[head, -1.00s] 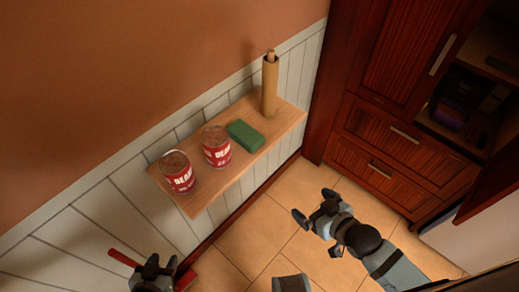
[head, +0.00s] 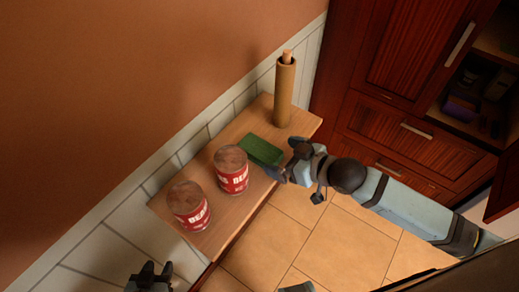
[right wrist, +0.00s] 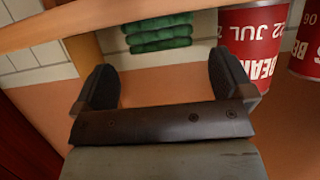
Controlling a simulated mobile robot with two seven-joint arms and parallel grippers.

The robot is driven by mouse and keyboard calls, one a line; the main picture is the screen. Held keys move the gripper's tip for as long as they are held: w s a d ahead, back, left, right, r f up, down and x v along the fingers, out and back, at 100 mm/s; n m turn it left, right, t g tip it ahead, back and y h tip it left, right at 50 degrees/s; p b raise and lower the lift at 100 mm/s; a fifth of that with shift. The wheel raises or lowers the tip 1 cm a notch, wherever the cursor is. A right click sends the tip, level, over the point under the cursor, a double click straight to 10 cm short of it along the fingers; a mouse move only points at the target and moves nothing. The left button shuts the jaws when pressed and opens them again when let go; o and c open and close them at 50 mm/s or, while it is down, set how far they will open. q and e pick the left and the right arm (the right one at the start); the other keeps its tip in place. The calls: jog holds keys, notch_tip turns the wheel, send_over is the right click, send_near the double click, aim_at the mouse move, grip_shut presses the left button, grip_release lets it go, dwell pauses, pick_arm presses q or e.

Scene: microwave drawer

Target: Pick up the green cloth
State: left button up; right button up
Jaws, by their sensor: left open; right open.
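The green cloth (head: 261,150) lies flat and folded on the wooden shelf, between a bean can and the cardboard-coloured roll. In the right wrist view the cloth (right wrist: 158,36) shows several folded layers, beyond the fingers and between them in the picture. My right gripper (head: 285,160) is open and empty at the shelf's front edge, close to the cloth's right side. Its two spread fingers show in the right wrist view (right wrist: 163,68); I see no contact with the cloth. My left gripper (head: 157,270) is open at the bottom left, away from the cloth.
Two red bean cans (head: 231,170) (head: 189,206) stand left of the cloth on the shelf (head: 233,232); one is very near it. The tall roll (head: 284,95) stands behind it. The wall lies along the shelf's back. Dark red cabinets (head: 400,110) stand at the right.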

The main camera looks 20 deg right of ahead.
aim_at(266, 152)
jog(key=x, duration=0.6)
jog(key=shift+a+r, duration=0.1)
jog(key=shift+a, duration=0.05)
jog(key=shift+s, duration=0.1)
jog(key=c, duration=0.9)
